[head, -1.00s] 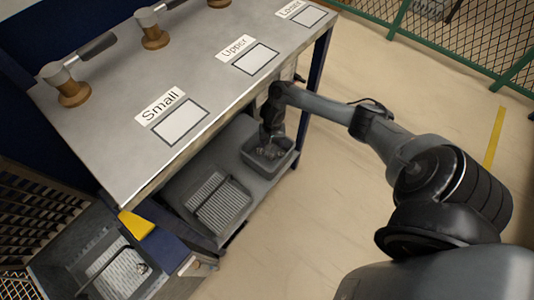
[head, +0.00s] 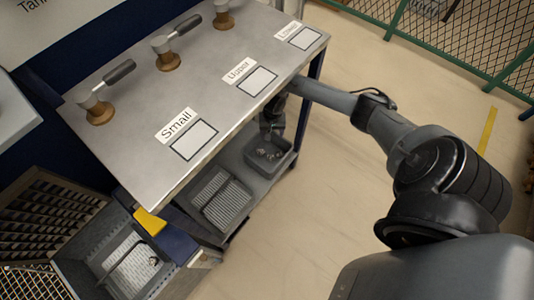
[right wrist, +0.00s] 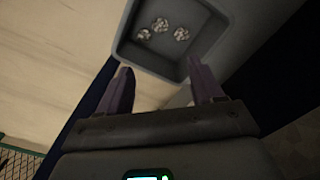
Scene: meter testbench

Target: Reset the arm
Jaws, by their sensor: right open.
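My right arm reaches from the right to the open shelf under the steel bench. My right gripper (head: 270,130) hangs over a grey bin (head: 288,160) there, partly shaded by the bench top. In the right wrist view the two fingers of my right gripper (right wrist: 160,70) are spread apart with nothing between them. The grey bin (right wrist: 140,58) lies beyond the fingertips there, with several small shiny metal parts (right wrist: 162,30) on its floor. My left gripper is not in view.
The bench top (head: 150,125) overhangs the shelf and carries labels Small, Upper and Lower with framed squares. Several handled fixtures (head: 165,52) stand along its back. A tray (head: 220,200) sits beside the bin. The floor at right is open up to a green fence (head: 450,40).

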